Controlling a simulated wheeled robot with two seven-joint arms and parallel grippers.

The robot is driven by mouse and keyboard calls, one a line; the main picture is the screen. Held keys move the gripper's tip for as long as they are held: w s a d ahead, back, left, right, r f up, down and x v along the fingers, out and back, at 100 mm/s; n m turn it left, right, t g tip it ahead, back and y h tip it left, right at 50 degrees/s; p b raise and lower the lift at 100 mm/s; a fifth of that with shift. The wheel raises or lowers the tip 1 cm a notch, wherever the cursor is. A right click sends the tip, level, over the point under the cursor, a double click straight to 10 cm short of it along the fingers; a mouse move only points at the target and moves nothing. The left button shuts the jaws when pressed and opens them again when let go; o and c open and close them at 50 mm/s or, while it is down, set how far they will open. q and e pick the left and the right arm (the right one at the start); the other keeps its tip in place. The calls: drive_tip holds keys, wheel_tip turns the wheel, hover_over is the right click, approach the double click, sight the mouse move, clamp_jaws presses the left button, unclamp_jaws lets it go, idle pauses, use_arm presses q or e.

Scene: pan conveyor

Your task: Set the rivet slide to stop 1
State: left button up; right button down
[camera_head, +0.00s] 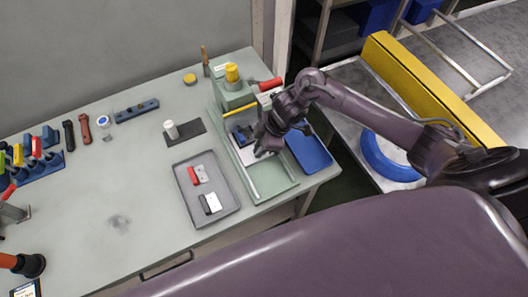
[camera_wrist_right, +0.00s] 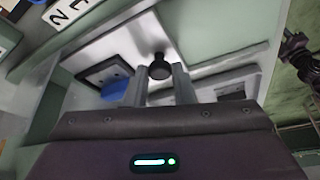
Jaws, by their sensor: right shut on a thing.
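The rivet slide is a pale plate (camera_head: 246,154) between the rails of the green press fixture (camera_head: 270,190), on the right part of the bench. In the right wrist view, the slide plate (camera_wrist_right: 122,42) carries a dark round knob (camera_wrist_right: 160,66) and a dark block with a blue part (camera_wrist_right: 115,89). My right gripper (camera_head: 259,149) is over the slide, its fingers (camera_wrist_right: 156,85) shut on the knob. A white label (camera_wrist_right: 68,12) with numerals, one a 2, lies beside the slide. The stop it stands at is unclear. My left gripper is not in view.
A grey tray (camera_head: 228,214) with a red-and-white part and a black-and-white part lies left of the fixture. A blue tray (camera_head: 309,153) lies to its right. The press has a red handle (camera_head: 271,84) and a yellow cap (camera_head: 232,73). The bench's left middle is mostly clear.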

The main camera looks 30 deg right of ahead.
drive_tip(key=shift+s+f, duration=0.1)
drive_tip(key=shift+s, duration=0.35)
drive_tip(key=shift+s+r, duration=0.2)
drive_tip(key=shift+s, duration=0.05)
drive_tip(key=c, duration=1.5)
unclamp_jaws()
drive_tip(key=shift+w, duration=0.1)
drive_tip(key=shift+o, duration=1.5)
drive_tip(key=shift+r, duration=0.1)
drive_tip(key=shift+d+r, duration=0.25)
drive_tip(key=shift+r, duration=0.05)
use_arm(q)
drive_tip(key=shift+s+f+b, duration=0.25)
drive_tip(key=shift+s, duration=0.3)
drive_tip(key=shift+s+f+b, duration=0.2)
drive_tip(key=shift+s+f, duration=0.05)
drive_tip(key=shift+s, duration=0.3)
use_arm(e)
drive_tip(key=w+v, duration=0.1)
drive_tip(key=v, duration=0.5)
drive_tip(key=shift+s+r, duration=0.4)
drive_tip(key=shift+s, duration=0.15)
drive_tip(key=shift+d, duration=0.15)
drive_tip(key=shift+c, duration=0.2)
